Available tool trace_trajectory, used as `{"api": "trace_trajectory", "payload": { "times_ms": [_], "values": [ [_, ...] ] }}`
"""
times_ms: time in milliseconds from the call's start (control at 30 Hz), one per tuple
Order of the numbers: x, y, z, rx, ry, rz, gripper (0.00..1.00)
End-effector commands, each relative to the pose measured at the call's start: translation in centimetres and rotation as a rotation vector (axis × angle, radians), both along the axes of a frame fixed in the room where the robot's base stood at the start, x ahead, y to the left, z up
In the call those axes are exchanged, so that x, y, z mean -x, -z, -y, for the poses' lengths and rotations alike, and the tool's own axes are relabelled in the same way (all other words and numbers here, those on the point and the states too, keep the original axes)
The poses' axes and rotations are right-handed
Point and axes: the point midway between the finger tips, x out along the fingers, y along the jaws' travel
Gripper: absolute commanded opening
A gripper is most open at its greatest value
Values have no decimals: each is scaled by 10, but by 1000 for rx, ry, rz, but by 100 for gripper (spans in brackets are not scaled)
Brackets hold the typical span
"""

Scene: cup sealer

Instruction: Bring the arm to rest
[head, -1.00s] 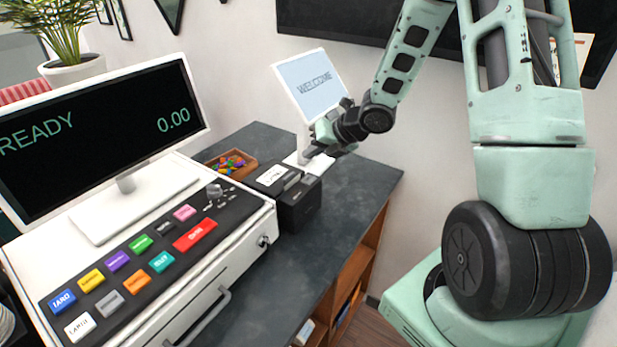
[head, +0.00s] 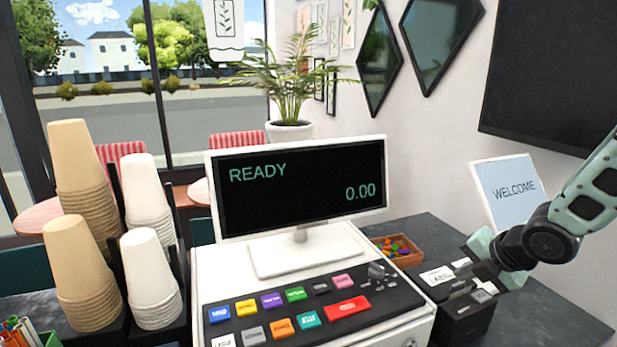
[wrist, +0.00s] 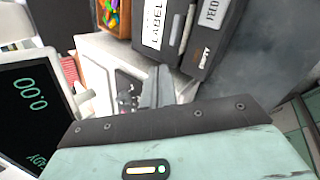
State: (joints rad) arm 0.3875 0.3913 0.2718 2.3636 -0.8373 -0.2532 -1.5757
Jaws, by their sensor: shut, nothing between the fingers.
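My arm enters the head view from the right edge. Its dark wrist leads to my gripper (head: 470,272), which hangs over the black label printer (head: 462,318) on the counter, right of the cash register (head: 300,265). In the wrist view my gripper (wrist: 158,75) shows its fingers closed together with nothing between them. They point toward the register's corner and the black printer (wrist: 165,25), which lies beyond them; whether they touch anything I cannot tell.
The register's screen (head: 302,187) reads READY 0.00. A WELCOME display (head: 512,192) stands behind my wrist. A wooden box of colourful pieces (head: 398,250) sits behind the printer. Stacked cups (head: 150,275) stand at the left. Dark counter (head: 560,300) is bare at the right.

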Motion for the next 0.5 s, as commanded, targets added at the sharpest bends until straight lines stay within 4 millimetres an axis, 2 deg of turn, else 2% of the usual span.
{"api": "trace_trajectory", "payload": {
  "times_ms": [33, 167, 200, 267, 400, 500],
  "values": [
    [10, 6, -26, -41, 94, -53, 0],
    [50, 9, -79, -165, 415, -210, 0],
    [66, 10, -94, -201, 516, -257, 0],
    [93, 12, -116, -250, 669, -327, 0],
    [166, 18, -158, -334, 1019, -483, 0],
    [216, 20, -177, -361, 1233, -570, 0]
  ]
}}
